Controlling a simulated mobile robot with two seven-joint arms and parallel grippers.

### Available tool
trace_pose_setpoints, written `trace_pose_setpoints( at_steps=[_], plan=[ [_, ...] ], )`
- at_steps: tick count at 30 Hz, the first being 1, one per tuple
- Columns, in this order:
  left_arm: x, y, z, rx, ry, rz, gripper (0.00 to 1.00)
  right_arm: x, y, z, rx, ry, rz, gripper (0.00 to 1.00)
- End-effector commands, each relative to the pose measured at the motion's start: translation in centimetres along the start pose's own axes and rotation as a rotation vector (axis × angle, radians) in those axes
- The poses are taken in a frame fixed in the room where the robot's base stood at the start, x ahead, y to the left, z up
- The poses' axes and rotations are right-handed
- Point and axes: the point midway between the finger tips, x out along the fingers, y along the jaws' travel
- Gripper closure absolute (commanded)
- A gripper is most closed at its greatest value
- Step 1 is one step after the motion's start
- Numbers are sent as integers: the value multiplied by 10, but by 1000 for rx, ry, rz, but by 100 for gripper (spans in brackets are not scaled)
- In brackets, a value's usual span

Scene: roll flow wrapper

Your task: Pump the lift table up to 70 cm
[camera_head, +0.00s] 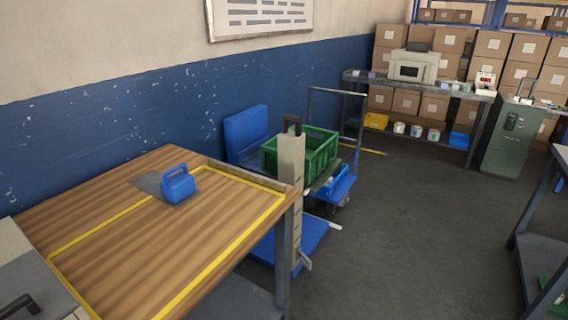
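What looks like the lift table stands behind the wooden workbench. Its low blue platform (312,232) is near the floor and partly hidden by the bench. A beige upright post (290,165) with dark marks and a black top rises in front of it. A small grey lever or pedal (305,262) sticks out at the foot of the post. The marks on the post are too small to read. Neither of my grippers is in view.
The wooden workbench (110,225) with a yellow outline and a blue handled tool (179,187) fills the near left. A green crate (318,152) and a cart frame (337,91) stand behind the post. Grey floor (420,230) is open to the right, up to a dark rack (541,262).

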Motion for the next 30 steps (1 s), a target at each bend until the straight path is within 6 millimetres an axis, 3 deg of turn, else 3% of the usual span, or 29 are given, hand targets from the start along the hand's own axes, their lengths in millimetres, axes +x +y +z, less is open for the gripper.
trace_pose_setpoints(
  at_steps=[1,7,30],
  plan=[
    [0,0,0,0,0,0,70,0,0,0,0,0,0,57],
    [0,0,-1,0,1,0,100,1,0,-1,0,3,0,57],
    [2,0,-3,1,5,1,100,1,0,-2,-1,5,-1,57]
  ],
)
